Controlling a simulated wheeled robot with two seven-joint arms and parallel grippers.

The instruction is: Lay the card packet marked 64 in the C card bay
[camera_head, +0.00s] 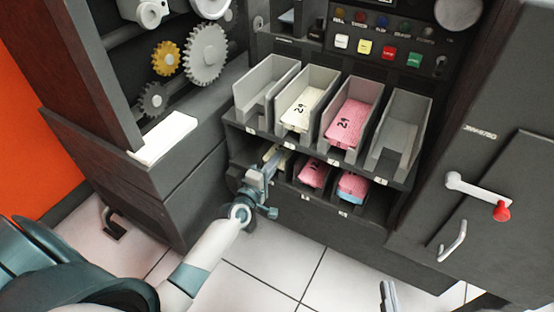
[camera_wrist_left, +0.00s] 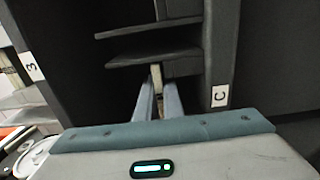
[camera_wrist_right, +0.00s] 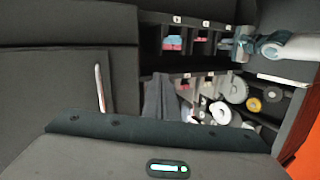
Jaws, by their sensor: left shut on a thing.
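My left gripper (camera_head: 268,170) reaches into the left bay of the lower row. It is shut on a cream card packet (camera_head: 272,154), of which only part shows. In the left wrist view a narrow pale edge of the packet (camera_wrist_left: 157,76) shows between the fingertips. I cannot read a number on it. The C label (camera_wrist_left: 220,96) is on the dark frame just right of the fingers in that view.
The upper row holds a cream packet (camera_head: 300,112) and a pink packet (camera_head: 344,122) between two empty bays (camera_head: 265,85) (camera_head: 402,140). A red-knobbed lever (camera_head: 478,192) juts out at right; gears (camera_head: 206,52) stand at upper left.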

